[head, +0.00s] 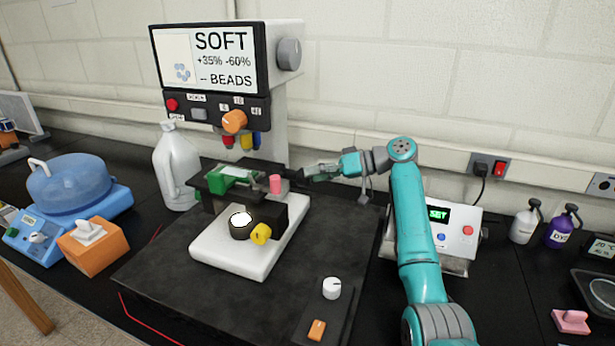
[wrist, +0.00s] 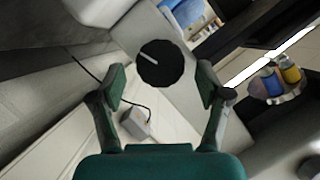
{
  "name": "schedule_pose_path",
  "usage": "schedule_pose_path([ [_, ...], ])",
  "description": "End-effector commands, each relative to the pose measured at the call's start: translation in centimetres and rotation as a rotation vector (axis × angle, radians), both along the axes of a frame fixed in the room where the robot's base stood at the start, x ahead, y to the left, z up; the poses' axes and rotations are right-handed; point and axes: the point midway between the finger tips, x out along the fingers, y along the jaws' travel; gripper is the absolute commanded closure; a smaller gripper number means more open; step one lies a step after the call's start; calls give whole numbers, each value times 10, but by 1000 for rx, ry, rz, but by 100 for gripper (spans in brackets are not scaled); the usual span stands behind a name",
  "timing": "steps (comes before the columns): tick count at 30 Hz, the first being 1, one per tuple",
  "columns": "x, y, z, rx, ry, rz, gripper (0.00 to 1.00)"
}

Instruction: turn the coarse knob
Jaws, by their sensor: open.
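A round black knob (wrist: 160,62) with a white pointer line shows in the wrist view, on a pale grey surface; no label on it can be read. My gripper (wrist: 162,82) is open, with one fingertip to each side of the knob in that picture. The knob appears ahead of the fingertips, and I see no contact. In the head view my gripper (head: 306,173) points left at the right side of the microscope column (head: 268,130), where this knob cannot be made out clearly. A separate grey knob (head: 289,54) is on the side of the screen head.
Several coloured objectives (wrist: 275,80) show right of the knob in the wrist view. The stage (head: 212,180) with a green part and a pink cylinder (head: 275,184) lies close left of my gripper. A yellow knob (head: 260,234) and orange knob (head: 234,121) are nearby.

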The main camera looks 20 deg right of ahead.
Motion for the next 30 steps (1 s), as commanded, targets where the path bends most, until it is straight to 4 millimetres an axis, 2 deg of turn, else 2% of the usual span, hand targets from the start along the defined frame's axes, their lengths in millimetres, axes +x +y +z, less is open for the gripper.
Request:
schedule_pose_path([
  [1, -3, -11, 4, -1, -1, -3, 24],
  [6, -16, -41, 14, -1, -1, -3, 24],
  [13, -28, -73, 25, -2, -1, -2, 24],
  [19, -32, -82, 28, -1, -1, 0, 24],
  [30, -33, -83, 28, -1, 0, -1, 24],
])
